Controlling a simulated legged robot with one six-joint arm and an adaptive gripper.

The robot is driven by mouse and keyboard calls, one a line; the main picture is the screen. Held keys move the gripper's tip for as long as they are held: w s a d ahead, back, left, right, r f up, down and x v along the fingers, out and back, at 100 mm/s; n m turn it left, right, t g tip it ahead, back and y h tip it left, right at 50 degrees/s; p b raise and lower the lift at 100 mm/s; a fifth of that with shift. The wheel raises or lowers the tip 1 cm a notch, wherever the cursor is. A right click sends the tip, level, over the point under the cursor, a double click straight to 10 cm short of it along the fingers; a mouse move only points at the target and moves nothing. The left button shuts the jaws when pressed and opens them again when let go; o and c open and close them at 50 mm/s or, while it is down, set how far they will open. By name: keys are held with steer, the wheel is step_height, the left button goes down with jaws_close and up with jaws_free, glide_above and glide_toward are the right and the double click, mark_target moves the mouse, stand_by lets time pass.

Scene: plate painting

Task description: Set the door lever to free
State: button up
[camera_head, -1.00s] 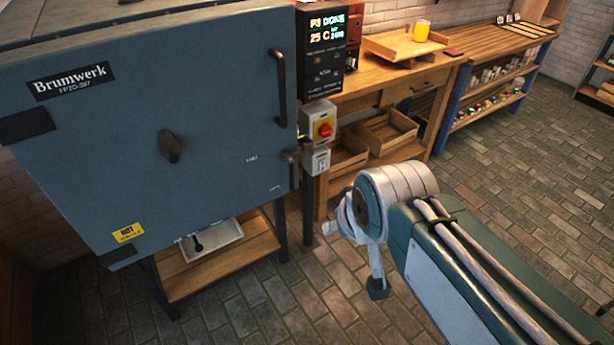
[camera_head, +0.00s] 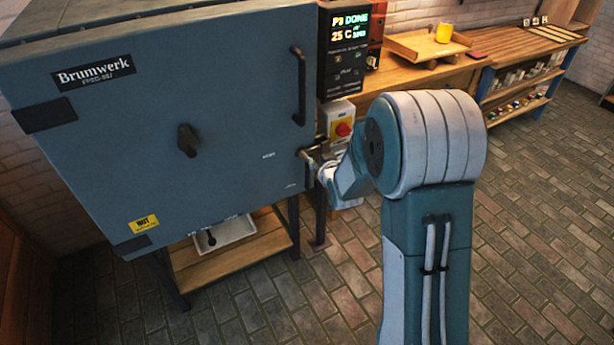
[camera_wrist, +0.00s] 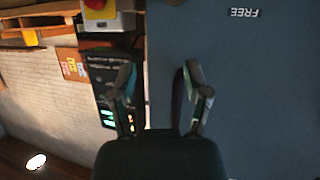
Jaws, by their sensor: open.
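The blue kiln door (camera_head: 110,150) is shut, with the door lever (camera_head: 304,154) low on its right edge. Small white marks are printed on the door left of and below the lever. In the wrist view one reads FREE (camera_wrist: 243,12), upside down. My gripper (camera_head: 316,168) is at the lever, partly hidden by my arm, and I cannot tell whether it touches it. The lever's angle is hard to make out. In the wrist view my gripper (camera_wrist: 158,78) is open, its fingers apart, with the dark door handle (camera_wrist: 177,98) showing beyond them.
The control box (camera_head: 346,50) shows P3 DONE and 25 C, with a red and yellow switch (camera_head: 342,129) below it. A black pull handle (camera_head: 299,86) and a dark knob (camera_head: 188,140) stick out from the door. A wooden workbench (camera_head: 420,75) stands behind. The brick floor is clear.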

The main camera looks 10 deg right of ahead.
step_height(320, 180, down, 9)
steer(key=w+t+y, duration=0.1)
steer(key=w+t, duration=0.1)
steer(key=t, duration=0.2)
glide_toward(308, 179)
steer(key=shift+y, duration=0.4)
steer(key=w, duration=1.1)
steer(key=shift+a, duration=0.4)
jaws_close()
